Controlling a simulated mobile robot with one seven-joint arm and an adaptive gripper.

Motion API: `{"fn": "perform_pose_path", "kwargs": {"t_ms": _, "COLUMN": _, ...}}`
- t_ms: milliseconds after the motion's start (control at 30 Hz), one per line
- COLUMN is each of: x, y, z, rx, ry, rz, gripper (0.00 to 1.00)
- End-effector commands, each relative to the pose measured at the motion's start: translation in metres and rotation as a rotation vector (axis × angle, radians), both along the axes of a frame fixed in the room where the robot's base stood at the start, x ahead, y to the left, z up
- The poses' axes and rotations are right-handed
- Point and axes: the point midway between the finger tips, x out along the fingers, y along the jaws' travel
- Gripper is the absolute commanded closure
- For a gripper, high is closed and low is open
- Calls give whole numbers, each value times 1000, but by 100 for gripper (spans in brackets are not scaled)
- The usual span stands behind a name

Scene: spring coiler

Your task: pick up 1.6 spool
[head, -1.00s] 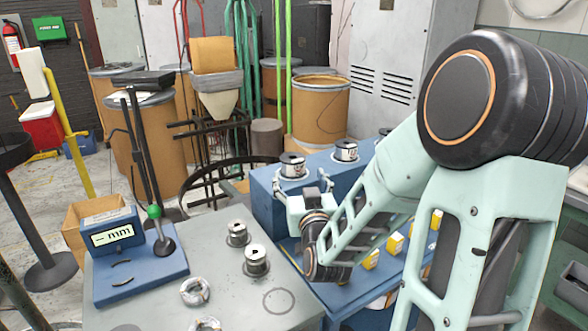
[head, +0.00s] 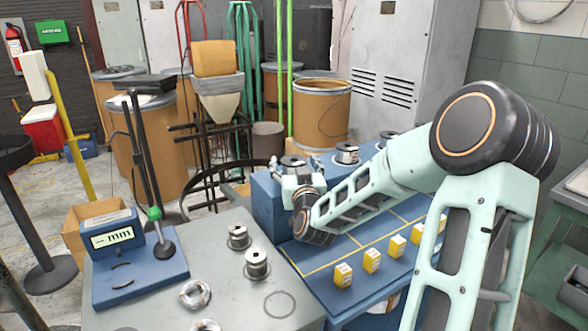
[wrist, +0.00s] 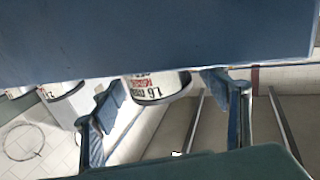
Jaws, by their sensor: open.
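The 1.6 spool (wrist: 157,88) shows its printed label in the wrist view, where it appears upside down against the blue block. In the head view the spool (head: 292,161) stands on the blue block (head: 266,203), partly hidden behind my gripper. My gripper (head: 297,167) is at the block's front edge, with its two fingers apart at either side of the spool. In the wrist view the open gripper (wrist: 168,100) has one finger left and one right of the spool. I cannot tell whether either finger touches it.
Another spool (head: 346,154) stands to the right on the block; its neighbour (wrist: 66,100) shows in the wrist view. Several yellow boxes (head: 371,260) line the lower blue surface. Two spools stand on the grey table, one here (head: 257,264), near the blue gauge stand (head: 140,270).

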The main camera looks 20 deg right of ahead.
Motion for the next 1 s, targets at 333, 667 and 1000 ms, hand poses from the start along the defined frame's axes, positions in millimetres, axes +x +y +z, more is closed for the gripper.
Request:
{"fn": "perform_pose_path", "kwargs": {"t_ms": 333, "x": 7, "y": -1, "z": 0, "rx": 0, "ry": 1, "rz": 0, "gripper": 31}}
{"fn": "perform_pose_path", "kwargs": {"t_ms": 667, "x": 7, "y": -1, "z": 0, "rx": -1, "ry": 1, "rz": 0, "gripper": 68}}
{"fn": "perform_pose_path", "kwargs": {"t_ms": 1000, "x": 7, "y": -1, "z": 1, "rx": -2, "ry": -3, "rz": 0, "gripper": 90}}
